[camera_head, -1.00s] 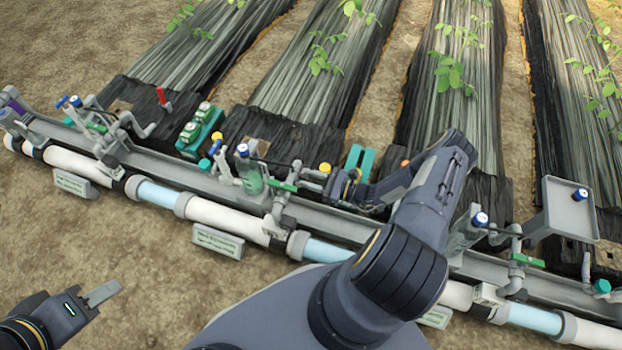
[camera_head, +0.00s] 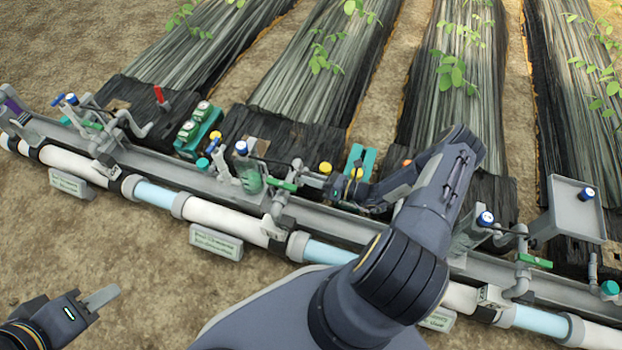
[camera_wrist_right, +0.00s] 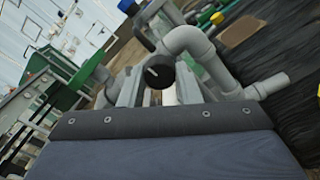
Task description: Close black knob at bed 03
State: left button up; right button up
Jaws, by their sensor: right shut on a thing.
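A black knob (camera_wrist_right: 160,72) with a white pointer mark shows at the middle of the right wrist view, in front of grey pipework. My right gripper (camera_wrist_right: 160,88) has its jaws shut on this knob, one on each side of it. In the head view my right gripper (camera_head: 328,184) is at the grey pipes and green-handled valve of the middle station, and the knob cannot be made out there. My left gripper (camera_head: 102,297) hangs low at the left over bare soil, away from the pipes. The bed numbers on the signs are too small to read.
A white main pipe (camera_head: 215,215) and grey channel (camera_head: 335,216) run across the view. A grey tray (camera_head: 570,212) stands at right.

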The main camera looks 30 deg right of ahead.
jog(key=shift+m, duration=0.4)
jog(key=o, duration=1)
jog(key=p+v, duration=0.1)
jog(key=v, duration=0.7)
jog(key=shift+p, duration=0.3)
